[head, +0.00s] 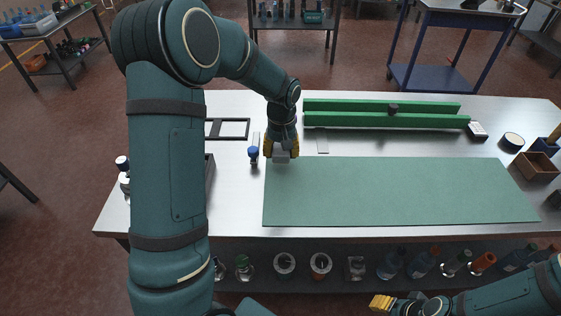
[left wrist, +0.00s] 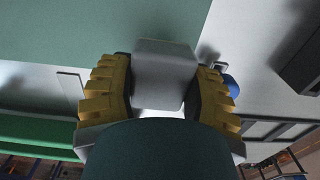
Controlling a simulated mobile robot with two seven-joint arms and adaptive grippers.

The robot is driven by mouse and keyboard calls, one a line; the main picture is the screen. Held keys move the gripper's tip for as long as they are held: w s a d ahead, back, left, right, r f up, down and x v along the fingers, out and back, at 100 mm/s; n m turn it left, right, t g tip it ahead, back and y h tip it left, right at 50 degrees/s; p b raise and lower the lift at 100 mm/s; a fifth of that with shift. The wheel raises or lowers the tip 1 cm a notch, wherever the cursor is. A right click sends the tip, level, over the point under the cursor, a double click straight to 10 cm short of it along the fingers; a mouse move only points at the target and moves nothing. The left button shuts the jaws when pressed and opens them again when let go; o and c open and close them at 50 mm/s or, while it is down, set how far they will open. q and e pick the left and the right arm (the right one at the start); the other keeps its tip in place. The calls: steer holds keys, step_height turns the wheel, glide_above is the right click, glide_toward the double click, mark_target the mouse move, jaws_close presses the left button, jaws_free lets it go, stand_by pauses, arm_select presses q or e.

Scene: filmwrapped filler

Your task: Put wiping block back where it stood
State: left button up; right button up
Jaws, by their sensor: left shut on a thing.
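My left gripper (head: 282,150) points down at the left end of the green mat (head: 400,190), near its back edge. It is shut on the wiping block (head: 282,157), a light grey block. In the left wrist view the block (left wrist: 165,72) sits between the yellow ribbed fingers of the left gripper (left wrist: 165,90), with the mat (left wrist: 60,35) beside it. I cannot tell whether the block touches the surface beneath. My right gripper (head: 383,302) shows only partly at the bottom edge, away from the tabletop; its opening is unclear.
A blue-topped item (head: 253,153) stands close left of the left gripper. A black frame (head: 228,129) and a pale flat plate (head: 322,142) lie nearby. Green rails (head: 385,119) run along the back. A wooden box (head: 536,167) stands at the right. Most of the mat is clear.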

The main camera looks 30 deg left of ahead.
mark_target(281, 166)
arm_select(q)
steer(key=shift+f+b, duration=0.3)
steer(key=shift+f, duration=1.55)
steer(key=shift+f, duration=0.1)
steer(key=o, duration=0.9)
steer(key=shift+f, duration=0.1)
steer(key=shift+r, duration=0.25)
step_height(281, 166, up, 12)
steer(key=shift+f+p, duration=0.1)
steer(key=shift+p, duration=1)
